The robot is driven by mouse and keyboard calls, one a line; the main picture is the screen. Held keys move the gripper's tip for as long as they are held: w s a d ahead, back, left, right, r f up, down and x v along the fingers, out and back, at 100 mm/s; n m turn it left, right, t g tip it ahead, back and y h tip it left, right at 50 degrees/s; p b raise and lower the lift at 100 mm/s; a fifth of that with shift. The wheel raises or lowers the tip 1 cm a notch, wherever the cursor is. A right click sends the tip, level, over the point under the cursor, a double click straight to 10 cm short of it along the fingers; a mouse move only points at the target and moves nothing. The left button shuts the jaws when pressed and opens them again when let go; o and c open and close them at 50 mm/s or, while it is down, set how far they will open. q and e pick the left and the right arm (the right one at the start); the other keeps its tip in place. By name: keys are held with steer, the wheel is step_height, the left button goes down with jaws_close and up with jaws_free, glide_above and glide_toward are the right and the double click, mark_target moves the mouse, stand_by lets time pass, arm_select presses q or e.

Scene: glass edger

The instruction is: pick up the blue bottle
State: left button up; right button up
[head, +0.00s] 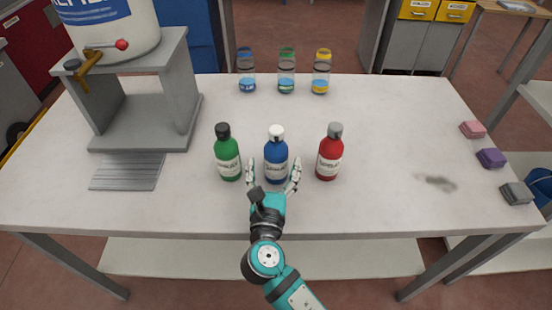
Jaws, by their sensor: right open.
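The blue bottle (276,153) has a white cap and a white label and stands upright on the white table (390,130). My right gripper (273,176) is open around the bottle's lower part, one finger on its left side and one on its right. I cannot tell whether the fingers touch it. A green bottle (227,152) with a black cap stands just to the left. A red bottle (329,152) with a grey cap stands just to the right. My left gripper is not in view.
Blue (247,72), green (287,72) and yellow (321,73) banded jars stand at the back. A grey stand (178,95) holds a large white container (113,30) at left.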

mark_target(275, 165)
steer(key=w, duration=0.4)
steer(key=shift+d+f, duration=0.2)
steer(key=shift+d, duration=0.1)
steer(key=c, duration=1.5)
steer(key=shift+r, duration=0.1)
steer(key=shift+c, duration=0.6)
steer(key=shift+r, duration=0.1)
